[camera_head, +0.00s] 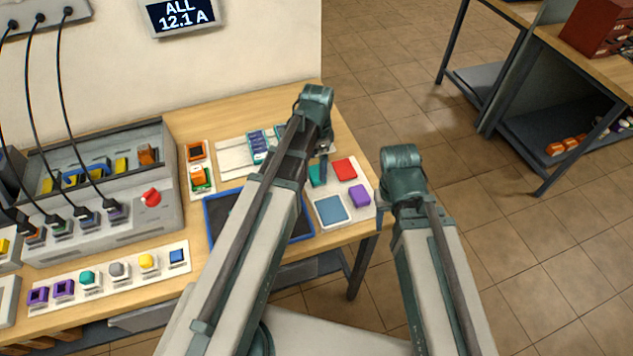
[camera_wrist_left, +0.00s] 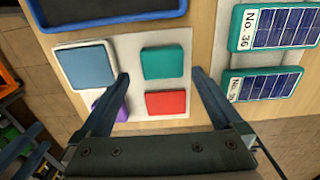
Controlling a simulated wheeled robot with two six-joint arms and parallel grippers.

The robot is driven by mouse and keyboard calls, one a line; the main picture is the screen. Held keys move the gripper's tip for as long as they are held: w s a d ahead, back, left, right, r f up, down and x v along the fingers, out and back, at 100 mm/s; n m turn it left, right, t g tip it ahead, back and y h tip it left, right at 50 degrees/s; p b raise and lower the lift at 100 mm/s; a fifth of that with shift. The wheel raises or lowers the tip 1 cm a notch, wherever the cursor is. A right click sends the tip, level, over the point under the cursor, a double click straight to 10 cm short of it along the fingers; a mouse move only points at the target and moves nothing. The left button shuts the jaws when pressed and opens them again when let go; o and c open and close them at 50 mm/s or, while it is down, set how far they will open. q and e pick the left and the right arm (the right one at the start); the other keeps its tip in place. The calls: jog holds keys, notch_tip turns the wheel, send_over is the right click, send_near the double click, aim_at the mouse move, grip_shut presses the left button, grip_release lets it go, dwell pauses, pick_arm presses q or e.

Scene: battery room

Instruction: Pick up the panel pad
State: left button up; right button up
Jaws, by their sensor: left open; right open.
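A white board (camera_head: 358,212) near the table's right edge carries a teal pad (camera_head: 314,176), a red pad (camera_head: 345,169), a purple pad (camera_head: 360,196) and a larger blue pad (camera_head: 331,209) with a pale border. Which is the panel pad, I cannot tell. My left gripper (camera_head: 322,165) is open above the board. In the left wrist view its fingers (camera_wrist_left: 160,85) are apart, with the teal pad (camera_wrist_left: 162,62) and red pad (camera_wrist_left: 166,102) between them; the left finger partly hides the purple pad. Contact is not visible. My right gripper (camera_head: 382,215) is beside the table's right edge, empty.
Teal-framed solar panels (camera_wrist_left: 274,28) marked with numbers lie beside the board. A blue-rimmed dark tray (camera_head: 215,220) is partly hidden by my left arm. A grey console (camera_head: 140,205) with cables stands at the left. Open floor lies to the right.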

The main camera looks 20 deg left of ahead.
aim_at(316, 172)
pick_arm(q)
jog(key=shift+w+a+f+b, duration=0.15)
jog(key=shift+f+b, duration=2.45)
jog(key=shift+f, duration=0.15)
jog(key=shift+r, duration=0.1)
jog(key=shift+c, duration=0.2)
jog(key=c, duration=1.2)
